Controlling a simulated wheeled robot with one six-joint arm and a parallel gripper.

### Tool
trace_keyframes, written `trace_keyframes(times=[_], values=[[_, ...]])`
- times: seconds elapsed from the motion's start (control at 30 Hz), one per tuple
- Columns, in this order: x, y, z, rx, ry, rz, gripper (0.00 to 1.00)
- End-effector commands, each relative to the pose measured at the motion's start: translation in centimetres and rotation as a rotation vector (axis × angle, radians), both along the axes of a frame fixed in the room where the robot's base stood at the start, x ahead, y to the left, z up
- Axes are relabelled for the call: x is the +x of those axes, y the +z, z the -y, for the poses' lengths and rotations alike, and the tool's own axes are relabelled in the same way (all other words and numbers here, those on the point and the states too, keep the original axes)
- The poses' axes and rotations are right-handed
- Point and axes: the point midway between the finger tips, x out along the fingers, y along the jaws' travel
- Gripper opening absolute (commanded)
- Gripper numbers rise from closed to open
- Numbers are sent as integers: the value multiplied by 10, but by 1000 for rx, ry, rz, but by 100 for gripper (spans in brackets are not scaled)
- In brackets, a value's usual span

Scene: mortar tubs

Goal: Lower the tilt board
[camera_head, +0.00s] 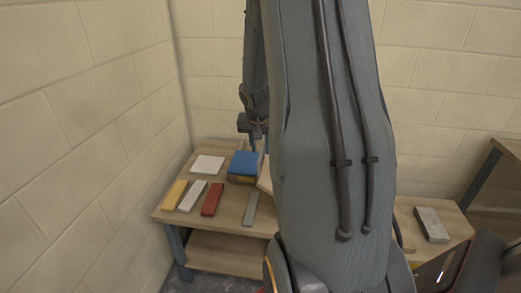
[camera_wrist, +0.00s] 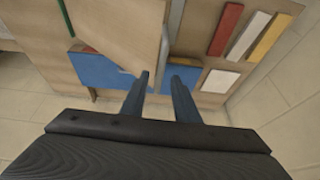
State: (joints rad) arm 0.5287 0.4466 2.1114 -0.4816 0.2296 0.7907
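The tilt board is most likely the pale wooden panel (camera_wrist: 118,28) at the upper left of the wrist view. It looks raised at an angle, with its lower corner close to my left finger. In the head view only a sliver of pale wood (camera_head: 264,178) shows beside my arm, which hides the rest. My gripper (camera_wrist: 162,78) has its two fingers apart, with no object visibly clamped between them. In the head view it points down (camera_head: 254,146) beside a blue block (camera_head: 243,164). I cannot tell whether a finger touches the board.
On the wooden table (camera_head: 230,226) lie a white tile (camera_head: 208,165) and yellow (camera_head: 174,194), white (camera_head: 191,196), red (camera_head: 212,199) and grey (camera_head: 251,209) strips. A grey block (camera_head: 431,224) lies on the right. Block walls (camera_head: 75,130) close in the left and back.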

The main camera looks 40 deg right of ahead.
Motion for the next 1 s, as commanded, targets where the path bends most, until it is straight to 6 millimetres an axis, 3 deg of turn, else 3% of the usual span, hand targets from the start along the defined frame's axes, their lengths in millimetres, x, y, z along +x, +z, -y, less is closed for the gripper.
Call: trace_keyframes(times=[0.2,0.5,0.7,1.0], values=[[4,-16,4,0,1,0,28],[5,-18,5,0,1,0,28],[5,-17,5,0,1,0,0],[5,-18,5,-1,0,-1,0]])
